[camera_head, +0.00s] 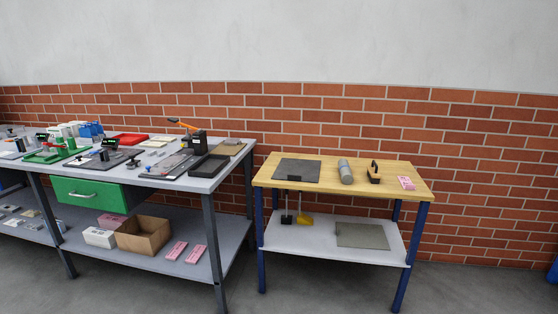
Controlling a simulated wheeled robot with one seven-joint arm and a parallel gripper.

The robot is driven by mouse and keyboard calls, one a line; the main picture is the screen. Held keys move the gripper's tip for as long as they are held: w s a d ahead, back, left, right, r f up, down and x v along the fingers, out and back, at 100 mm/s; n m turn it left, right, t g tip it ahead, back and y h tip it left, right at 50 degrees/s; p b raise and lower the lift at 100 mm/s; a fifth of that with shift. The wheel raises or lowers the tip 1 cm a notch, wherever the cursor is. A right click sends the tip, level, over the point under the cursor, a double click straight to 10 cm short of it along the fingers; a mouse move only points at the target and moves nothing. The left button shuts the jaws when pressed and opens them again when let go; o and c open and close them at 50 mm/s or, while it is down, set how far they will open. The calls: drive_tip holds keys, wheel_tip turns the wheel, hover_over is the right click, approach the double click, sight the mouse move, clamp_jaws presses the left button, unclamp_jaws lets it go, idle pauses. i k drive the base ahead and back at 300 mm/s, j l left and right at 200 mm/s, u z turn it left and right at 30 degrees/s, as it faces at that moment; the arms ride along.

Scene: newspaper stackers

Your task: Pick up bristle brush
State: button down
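No object here can be surely told as the bristle brush at this size. A small dark object with a raised handle and a tan part (374,173), possibly a brush, stands on the wooden tabletop (330,178) of the right table, right of a grey cylinder (345,172). A black upright tool (286,217) and a yellow one (304,219), with thin dark handles, are at the left of that table's lower shelf (325,234). My gripper is not in view.
The right table also bears a dark mat (297,170) and a pink pack (406,183). A grey sheet (361,236) lies below. A crowded workbench (205,185) with a green drawer (90,195) stands left. Floor in front of the right table is clear; brick wall (480,150) behind.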

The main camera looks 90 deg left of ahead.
sight(374, 176)
drive_tip(key=u, duration=1.85)
drive_tip(key=z, duration=3.65)
drive_tip(key=u, duration=3.65)
